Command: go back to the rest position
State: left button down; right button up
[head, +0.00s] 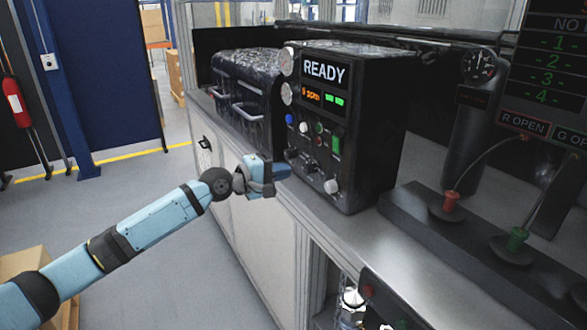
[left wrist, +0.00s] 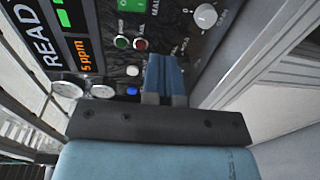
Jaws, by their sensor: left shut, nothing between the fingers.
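My left gripper (head: 284,171) is shut and empty, held just in front of the lower left of a black control box with a READY display (head: 345,120). In the left wrist view the closed blue fingers (left wrist: 165,72) point at the box's panel, near its red, green, white and blue buttons (left wrist: 130,72). I cannot tell whether the fingertips touch the panel. My left arm reaches in from the lower left of the head view. My right gripper is not in view.
A dark case with handles (head: 240,95) stands left of the box on the bench. A dark base with red (head: 450,200) and green (head: 516,240) knobs lies to the right, by a gauge (head: 479,66). Open floor (head: 140,225) lies left of the bench. A fire extinguisher (head: 16,105) hangs far left.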

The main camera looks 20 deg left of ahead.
pick_arm(q)
jog(key=shift+s, duration=0.1)
dwell(0.4)
jog(key=s+d+f+m+y+p, duration=0.1)
jog(key=s+d+f+m+p, duration=0.2)
jog(key=s+f, duration=0.5)
jog(key=s+d+f+m+y+p, duration=0.1)
jog(key=s+d+f+m, duration=0.45)
jog(key=f, duration=0.55)
jog(key=s+f+m+g+y+p, duration=0.1)
jog(key=s+f, duration=0.4)
jog(key=s, duration=0.7)
jog(key=s+f+m+g+y+p, duration=0.1)
jog(key=s+f+m+y+p, duration=0.2)
jog(key=s, duration=1)
notch_tip(320, 180, down, 2)
jog(key=shift+f+m+y, duration=0.15)
jog(key=shift+m+y, duration=0.3)
jog(key=shift+y, duration=0.15)
